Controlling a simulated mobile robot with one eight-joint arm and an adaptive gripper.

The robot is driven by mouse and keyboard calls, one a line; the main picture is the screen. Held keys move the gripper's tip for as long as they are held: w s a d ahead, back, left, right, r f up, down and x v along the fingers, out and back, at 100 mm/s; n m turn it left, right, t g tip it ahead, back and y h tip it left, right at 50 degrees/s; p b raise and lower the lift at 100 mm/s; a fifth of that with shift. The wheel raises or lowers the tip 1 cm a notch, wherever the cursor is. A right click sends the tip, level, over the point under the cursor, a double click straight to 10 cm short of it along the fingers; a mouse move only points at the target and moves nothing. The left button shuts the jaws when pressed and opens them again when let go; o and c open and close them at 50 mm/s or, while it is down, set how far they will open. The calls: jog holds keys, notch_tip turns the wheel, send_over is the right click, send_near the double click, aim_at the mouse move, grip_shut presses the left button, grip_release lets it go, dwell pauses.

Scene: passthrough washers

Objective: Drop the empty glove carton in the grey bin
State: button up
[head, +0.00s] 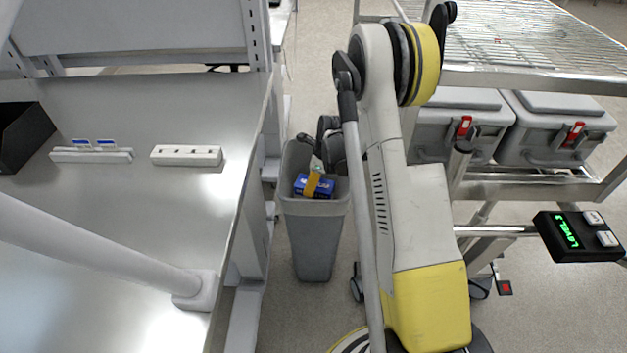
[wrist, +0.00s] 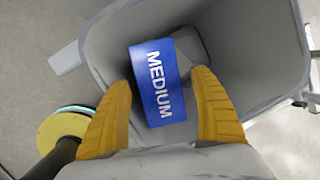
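The grey bin (head: 315,240) stands on the floor between the bench and the cart. In the wrist view I look down into its mouth, with its wall (wrist: 262,45) at the right. The blue glove carton (head: 325,187) shows within the bin's mouth; its face reads "MEDIUM" in the wrist view (wrist: 157,80). My gripper (head: 313,180) points down over the bin, its yellow fingers spread (wrist: 160,85). The carton lies between and beyond the fingertips, slightly tilted, with narrow gaps at both sides. I cannot tell whether it rests on anything inside.
A steel bench (head: 190,110) stands left, with a white power strip (head: 187,155), a small white rack (head: 92,154) and a black bin (head: 22,135). A wire-shelf cart (head: 530,80) at right holds two grey cases (head: 555,128). The bin sits close to the bench leg.

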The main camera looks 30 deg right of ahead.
jog(key=shift+r, duration=0.1)
jog(key=v, duration=1.1)
jog(key=shift+s+r, duration=0.15)
jog(key=shift+r, duration=0.25)
